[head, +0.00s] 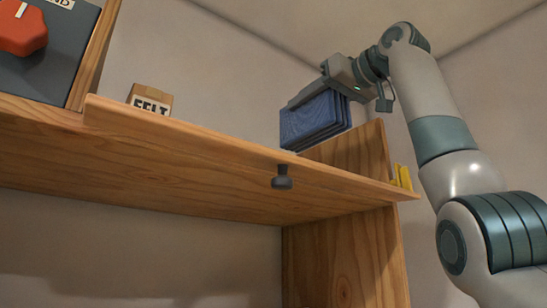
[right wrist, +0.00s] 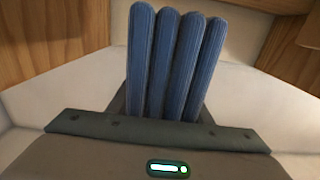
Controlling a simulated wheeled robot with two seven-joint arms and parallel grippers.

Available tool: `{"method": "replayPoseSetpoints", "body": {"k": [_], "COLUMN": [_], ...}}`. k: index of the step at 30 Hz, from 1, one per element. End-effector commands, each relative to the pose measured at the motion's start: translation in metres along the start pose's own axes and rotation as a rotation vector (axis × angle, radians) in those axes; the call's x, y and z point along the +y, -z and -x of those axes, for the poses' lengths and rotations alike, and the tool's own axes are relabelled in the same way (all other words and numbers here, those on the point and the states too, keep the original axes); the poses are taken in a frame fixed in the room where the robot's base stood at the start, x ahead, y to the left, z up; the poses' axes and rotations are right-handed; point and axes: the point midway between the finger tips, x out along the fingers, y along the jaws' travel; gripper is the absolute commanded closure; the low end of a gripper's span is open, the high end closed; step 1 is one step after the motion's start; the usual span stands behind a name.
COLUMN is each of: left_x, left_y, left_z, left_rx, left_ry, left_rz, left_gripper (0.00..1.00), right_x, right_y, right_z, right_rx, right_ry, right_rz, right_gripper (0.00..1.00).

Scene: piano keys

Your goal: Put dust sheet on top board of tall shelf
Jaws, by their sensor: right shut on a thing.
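The dust sheet (head: 312,122) is a blue, folded bundle with several layers. My right gripper (head: 322,92) is shut on it from above, at the right of the head view. The sheet hangs over the right part of the shelf's wooden top board (head: 190,165), which I see from below. In the right wrist view the blue folds (right wrist: 175,65) stick out from the gripper, with wood beyond. My left gripper is not in view.
A small box marked FELT (head: 152,97) stands on the board at left. A dark box with a red part (head: 22,30) is at far left. A wooden end panel (head: 362,150) and yellow items (head: 402,177) are at right. A dark knob (head: 281,178) is at the board's front.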

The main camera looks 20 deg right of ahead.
Motion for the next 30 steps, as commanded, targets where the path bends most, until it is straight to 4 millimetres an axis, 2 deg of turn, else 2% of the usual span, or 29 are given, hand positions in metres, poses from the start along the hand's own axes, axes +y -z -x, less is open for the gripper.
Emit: {"method": "replayPoseSetpoints", "body": {"k": [5, 12, 15, 30], "left_x": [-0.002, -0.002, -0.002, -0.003], "left_y": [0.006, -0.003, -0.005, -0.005], "left_z": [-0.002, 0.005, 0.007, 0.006], "left_rx": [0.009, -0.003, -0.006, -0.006], "left_ry": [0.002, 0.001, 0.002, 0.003], "left_rz": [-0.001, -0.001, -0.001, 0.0], "left_gripper": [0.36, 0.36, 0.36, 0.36], "right_x": [-0.02, -0.046, -0.053, -0.052], "right_y": [-0.021, -0.044, -0.051, -0.057], "right_z": [-0.028, -0.062, -0.071, -0.07], "right_rx": [0.0, 0.0, 0.001, 0.003], "right_ry": [0.0, 0.001, 0.001, 0.0], "right_rz": [0.004, 0.003, 0.002, 0.001], "right_gripper": [0.87, 0.87, 0.87, 0.87]}}
